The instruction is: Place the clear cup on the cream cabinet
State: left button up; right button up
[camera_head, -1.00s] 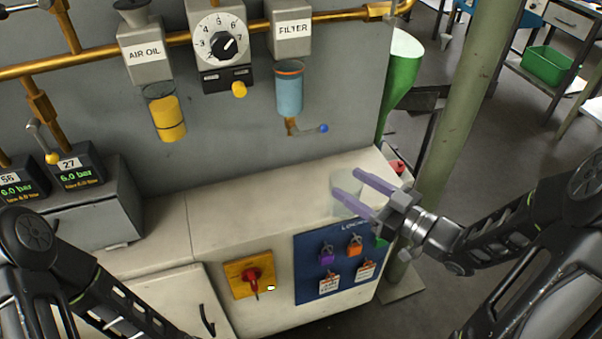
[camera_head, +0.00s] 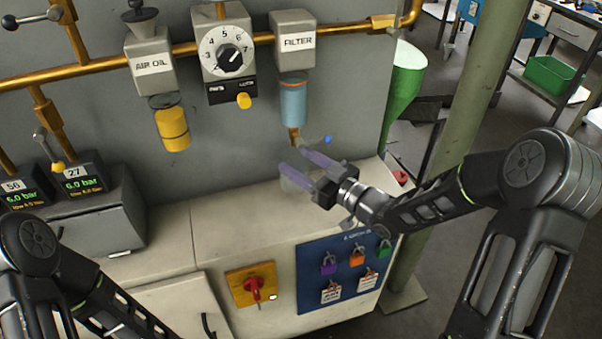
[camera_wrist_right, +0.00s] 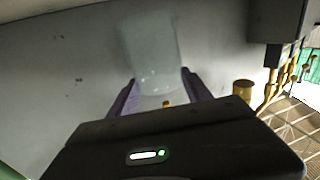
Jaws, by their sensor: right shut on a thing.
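The clear cup (camera_head: 294,181) is see-through and faint, held between the purple fingers of my right gripper (camera_head: 305,168). In the right wrist view the cup (camera_wrist_right: 153,50) stands out between the two fingers of the right gripper (camera_wrist_right: 160,92). The right gripper is shut on it. The cup appears over the top of the cream cabinet (camera_head: 240,222), under the filter; I cannot tell whether its base touches the top. My left arm shows at the lower left, but its gripper is out of view.
The filter (camera_head: 293,100) with its blue-handled valve hangs just above the cup. A grey gauge box (camera_head: 95,220) stands at the left. The cabinet top left of the cup is clear. A green post (camera_head: 465,110) stands at the right.

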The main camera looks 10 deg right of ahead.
jog(key=shift+f, duration=1.75)
jog(key=shift+f+b, duration=0.25)
jog(key=shift+b, duration=0.05)
jog(key=o, duration=1.4)
jog(key=shift+c, duration=0.2)
jog(key=shift+r, duration=0.15)
jog(key=shift+r+p, duration=0.15)
jog(key=shift+p, duration=0.25)
jog(key=shift+s+d, duration=0.25)
jog(key=shift+s, duration=0.05)
jog(key=v, duration=1.1)
jog(key=shift+s+b, duration=0.15)
jog(key=shift+b, duration=0.25)
